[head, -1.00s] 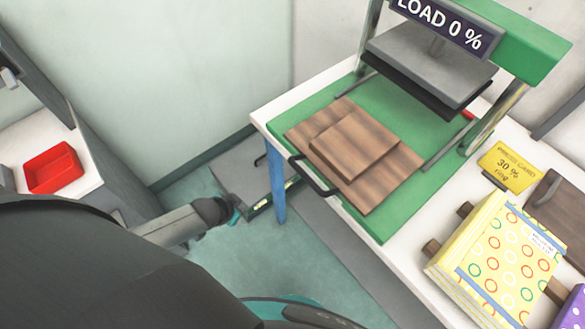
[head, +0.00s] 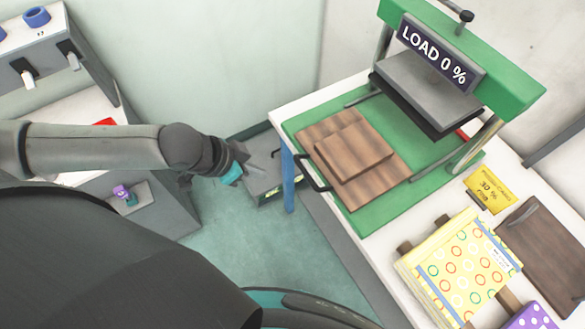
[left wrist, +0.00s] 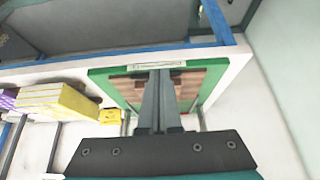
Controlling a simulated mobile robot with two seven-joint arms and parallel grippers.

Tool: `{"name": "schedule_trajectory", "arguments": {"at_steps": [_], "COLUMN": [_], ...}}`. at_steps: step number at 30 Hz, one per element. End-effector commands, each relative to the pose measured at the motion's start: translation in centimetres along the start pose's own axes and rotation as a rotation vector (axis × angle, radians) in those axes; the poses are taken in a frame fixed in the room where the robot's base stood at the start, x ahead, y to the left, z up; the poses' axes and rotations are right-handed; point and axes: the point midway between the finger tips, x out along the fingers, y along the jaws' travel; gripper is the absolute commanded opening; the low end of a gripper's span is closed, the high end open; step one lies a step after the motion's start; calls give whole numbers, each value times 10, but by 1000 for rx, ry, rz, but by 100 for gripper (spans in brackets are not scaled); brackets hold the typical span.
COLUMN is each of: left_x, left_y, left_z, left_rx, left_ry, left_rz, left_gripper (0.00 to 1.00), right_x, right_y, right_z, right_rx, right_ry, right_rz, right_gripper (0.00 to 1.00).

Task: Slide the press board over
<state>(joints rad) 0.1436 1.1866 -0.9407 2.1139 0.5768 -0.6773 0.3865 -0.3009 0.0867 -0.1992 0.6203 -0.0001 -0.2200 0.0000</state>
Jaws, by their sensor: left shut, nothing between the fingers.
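The press board (head: 355,150) is a brown wooden board with a smaller raised wooden block on top. It lies on the green press base (head: 372,222), in front of the pressing plate. Its black handle (head: 318,186) sticks out at the left edge. My left gripper (head: 264,170) is shut and empty, left of the handle and apart from it. In the left wrist view the closed fingers (left wrist: 160,75) point toward the press, and the board (left wrist: 187,88) shows partly hidden behind them. My right gripper is not in view.
The green press (head: 515,75) reads LOAD 0 %, its grey plate (head: 425,85) raised. A yellow sign (head: 488,190), a patterned yellow stack (head: 455,262) and a dark wooden board (head: 545,250) occupy the table's right.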

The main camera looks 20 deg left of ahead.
Motion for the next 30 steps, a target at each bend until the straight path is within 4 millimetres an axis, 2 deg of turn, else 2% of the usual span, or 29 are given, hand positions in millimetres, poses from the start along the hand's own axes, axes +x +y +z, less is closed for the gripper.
{"name": "schedule_trajectory", "arguments": {"at_steps": [16, 21, 30], "left_x": [93, 104, 112], "left_y": [0, 0, 0], "left_z": [-1, -24, -35], "left_rx": [1, 3, 2], "left_ry": [3, 5, 1], "left_rz": [0, -1, -1], "left_gripper": [0, 0, 0], "right_x": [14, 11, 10], "right_y": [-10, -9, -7], "right_z": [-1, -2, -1], "right_rx": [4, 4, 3], "right_ry": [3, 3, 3], "right_rz": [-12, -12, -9], "right_gripper": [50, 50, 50]}}
